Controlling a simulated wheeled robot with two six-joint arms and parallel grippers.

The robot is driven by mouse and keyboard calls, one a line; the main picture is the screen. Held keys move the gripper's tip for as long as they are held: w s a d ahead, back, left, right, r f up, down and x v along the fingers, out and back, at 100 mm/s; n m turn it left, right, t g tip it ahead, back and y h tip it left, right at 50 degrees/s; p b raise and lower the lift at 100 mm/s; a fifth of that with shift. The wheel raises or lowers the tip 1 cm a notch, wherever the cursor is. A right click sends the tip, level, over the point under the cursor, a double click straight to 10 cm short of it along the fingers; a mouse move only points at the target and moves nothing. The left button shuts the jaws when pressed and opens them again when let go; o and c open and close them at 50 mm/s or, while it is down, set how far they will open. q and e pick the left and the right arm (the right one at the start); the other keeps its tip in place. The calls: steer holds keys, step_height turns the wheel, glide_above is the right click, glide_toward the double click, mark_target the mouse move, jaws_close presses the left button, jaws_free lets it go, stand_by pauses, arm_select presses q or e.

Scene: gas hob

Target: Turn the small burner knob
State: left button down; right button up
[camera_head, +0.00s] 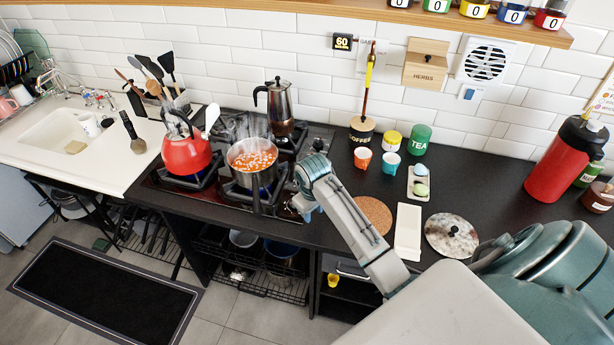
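The gas hob (168,184) is set in the black counter with several burners. My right arm reaches in from the right, and my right gripper (297,208) is low over the hob's front right edge. Its fingertips are small and point down, so I cannot tell whether they are open or shut, or touching a knob. A grey knob-like part (318,146) shows beyond my wrist at the hob's right side. I cannot make out the small burner knob; my gripper and forearm cover much of that right strip. My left gripper is not in view.
A red kettle (187,152), a steaming pot of orange food (252,162) and a metal moka pot (281,108) stand on the hob.

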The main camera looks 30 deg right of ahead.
steer(key=w+d+r+g+y, duration=0.1)
steer(key=w+d+r, duration=0.2)
steer(key=w+r, duration=0.3)
steer(key=w+d+r, duration=0.4)
steer(key=w, duration=0.3)
steer(key=shift+m, duration=0.3)
steer(key=f+p, duration=0.1)
steer(key=f, duration=0.4)
steer(key=f+p, duration=0.1)
steer(key=f, duration=0.5)
steer(key=shift+w+a, duration=0.1)
steer(key=shift+w, duration=0.1)
jaws_close()
